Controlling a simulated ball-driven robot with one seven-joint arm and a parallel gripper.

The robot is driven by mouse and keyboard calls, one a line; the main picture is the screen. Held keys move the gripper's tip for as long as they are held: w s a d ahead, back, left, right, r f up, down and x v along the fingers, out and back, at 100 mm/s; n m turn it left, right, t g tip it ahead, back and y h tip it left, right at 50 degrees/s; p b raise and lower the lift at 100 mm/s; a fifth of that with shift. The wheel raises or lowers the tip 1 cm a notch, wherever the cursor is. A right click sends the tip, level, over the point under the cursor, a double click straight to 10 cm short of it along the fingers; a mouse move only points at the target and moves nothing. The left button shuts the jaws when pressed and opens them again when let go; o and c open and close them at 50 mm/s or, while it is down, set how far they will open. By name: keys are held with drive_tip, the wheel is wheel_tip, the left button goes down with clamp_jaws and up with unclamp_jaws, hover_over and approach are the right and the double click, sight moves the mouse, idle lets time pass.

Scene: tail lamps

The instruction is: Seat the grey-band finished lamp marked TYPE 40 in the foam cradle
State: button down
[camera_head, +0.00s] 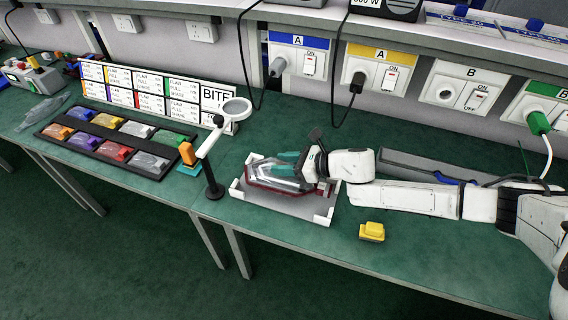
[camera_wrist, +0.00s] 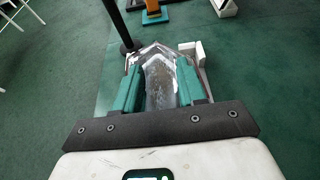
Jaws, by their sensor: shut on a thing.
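My gripper (camera_head: 290,163) is shut on a lamp (camera_head: 270,173) with a clear, greyish lens and a dark red edge. In the wrist view the clear lens (camera_wrist: 160,75) lies between the two teal fingers of my gripper (camera_wrist: 158,82). The lamp is over or within a shallow tray with white raised corners (camera_head: 322,217), which looks like the cradle. I cannot tell whether the lamp rests on its grey floor. A white corner also shows in the wrist view (camera_wrist: 198,52). The fingers hide part of the lamp. No TYPE 40 mark or grey band can be made out.
A magnifier on a black stand (camera_head: 212,165) stands close left of the tray. A yellow block (camera_head: 372,231) lies to the right, near the front edge. A black rack of coloured lenses (camera_head: 75,143) is at the left. Sockets and hanging cables line the back wall.

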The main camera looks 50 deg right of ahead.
drive_tip(key=shift+f+b, duration=0.45)
drive_tip(key=shift+b, duration=0.25)
idle(0.8)
drive_tip(key=c, duration=0.6)
unclamp_jaws()
drive_tip(key=shift+o, duration=0.2)
drive_tip(key=b+v, duration=0.1)
drive_tip(key=v, duration=0.9)
drive_tip(key=shift+s+d+r, duration=0.1)
drive_tip(key=shift+s+r, duration=0.1)
drive_tip(key=shift+s, duration=0.15)
